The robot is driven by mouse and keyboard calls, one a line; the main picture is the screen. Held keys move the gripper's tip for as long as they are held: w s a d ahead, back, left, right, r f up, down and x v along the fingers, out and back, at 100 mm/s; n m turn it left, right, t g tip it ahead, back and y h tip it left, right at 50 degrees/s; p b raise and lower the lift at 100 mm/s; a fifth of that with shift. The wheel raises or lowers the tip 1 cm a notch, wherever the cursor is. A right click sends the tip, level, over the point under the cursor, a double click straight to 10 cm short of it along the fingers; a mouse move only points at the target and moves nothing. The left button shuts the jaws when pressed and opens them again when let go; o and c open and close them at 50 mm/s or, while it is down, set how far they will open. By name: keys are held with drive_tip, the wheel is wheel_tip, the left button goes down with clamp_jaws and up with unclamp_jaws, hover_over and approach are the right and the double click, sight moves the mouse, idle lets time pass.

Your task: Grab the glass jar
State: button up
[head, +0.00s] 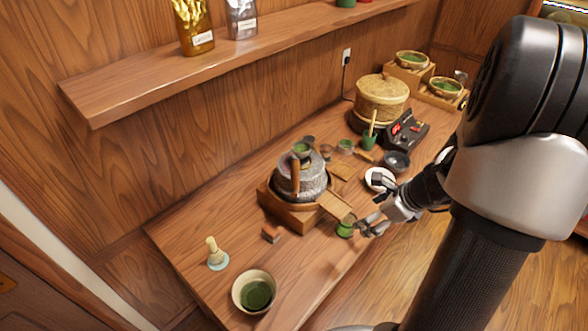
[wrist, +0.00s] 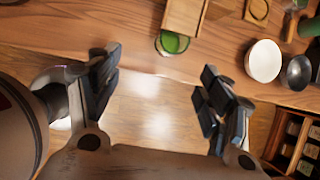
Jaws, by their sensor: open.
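The glass jar (head: 345,229) is small, with bright green powder inside. It stands near the front edge of the wooden counter, below the end of the stone mill's wooden spout. In the wrist view the jar (wrist: 174,42) is at the top middle, partly covered by the spout. My gripper (head: 371,221) is just right of the jar in the head view. In the wrist view my gripper (wrist: 162,76) is open and empty, its dark fingers wide apart. The jar lies beyond the fingertips, between their lines, and is not touched.
The stone mill (head: 304,176) stands on a wooden base behind the jar. A white bowl (wrist: 263,60) and a dark bowl (wrist: 297,72) are to the right. A large tea bowl (head: 254,291) and a whisk (head: 212,251) are at the left. The counter's front edge (wrist: 142,68) drops to open floor.

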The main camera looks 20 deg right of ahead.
sight(353, 228)
drive_tip(key=w+f+m+b, duration=0.1)
drive_tip(key=f, duration=0.3)
drive_tip(key=w+d+f+b, duration=0.1)
drive_tip(key=w+f+b, duration=0.1)
drive_tip(key=f, duration=0.2)
drive_tip(key=w+f+m+b, duration=0.1)
drive_tip(key=f+b, duration=0.1)
drive_tip(key=f, duration=0.2)
drive_tip(key=shift+w+d+m, duration=0.15)
drive_tip(key=shift+w+m, duration=0.15)
drive_tip(key=shift+w, duration=0.1)
drive_tip(key=shift+w+r+b+x, duration=0.15)
drive_tip(key=shift+b+x, duration=0.3)
drive_tip(key=shift+x, duration=0.55)
drive_tip(key=shift+w+r+b+x, duration=0.15)
drive_tip(key=shift+b+x, duration=0.35)
drive_tip(key=shift+x, duration=0.5)
drive_tip(key=shift+w+f+b+x, duration=0.1)
drive_tip(key=shift+w+b+x, duration=0.25)
drive_tip(key=shift+x, duration=0.65)
drive_tip(key=shift+s+r, duration=0.15)
drive_tip(key=shift+c, duration=0.4)
drive_tip(key=c, duration=1.2)
